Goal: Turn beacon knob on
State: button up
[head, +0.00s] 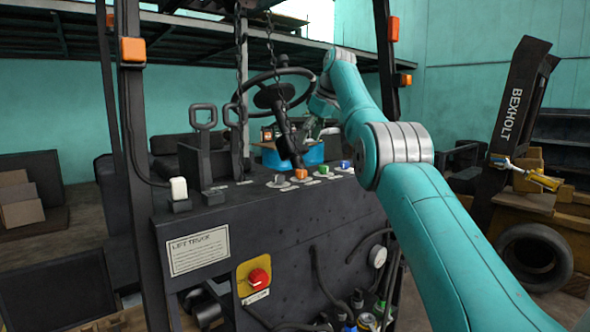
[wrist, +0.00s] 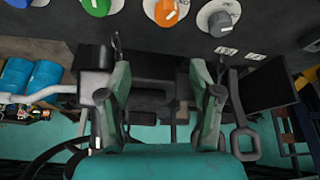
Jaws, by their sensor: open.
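A row of round knobs sits on the dark console of the lift truck: grey (head: 278,181), orange (head: 301,174), green (head: 323,169) and blue (head: 345,164). In the wrist view the grey (wrist: 219,19), orange (wrist: 166,11), green (wrist: 97,5) and blue (wrist: 40,2) knobs lie along the top edge, partly cut off. Small labels beside them are too small to read, so I cannot tell which is the beacon knob. My gripper (wrist: 160,68) is open and empty, its fingers apart from the knobs. In the head view it is partly hidden near the steering wheel.
Blue drums (wrist: 45,78) stand beyond. A tire (head: 535,256) lies at right.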

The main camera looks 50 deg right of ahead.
aim_at(301, 170)
jog(key=shift+g, duration=0.4)
jog(key=x, duration=0.3)
jog(key=s+x, duration=0.1)
jog(key=x, duration=0.3)
jog(key=a+x, duration=0.1)
jog(key=x, duration=0.2)
jog(key=shift+s+f, duration=0.2)
jog(key=shift+f, duration=0.4)
jog(key=c, duration=1.1)
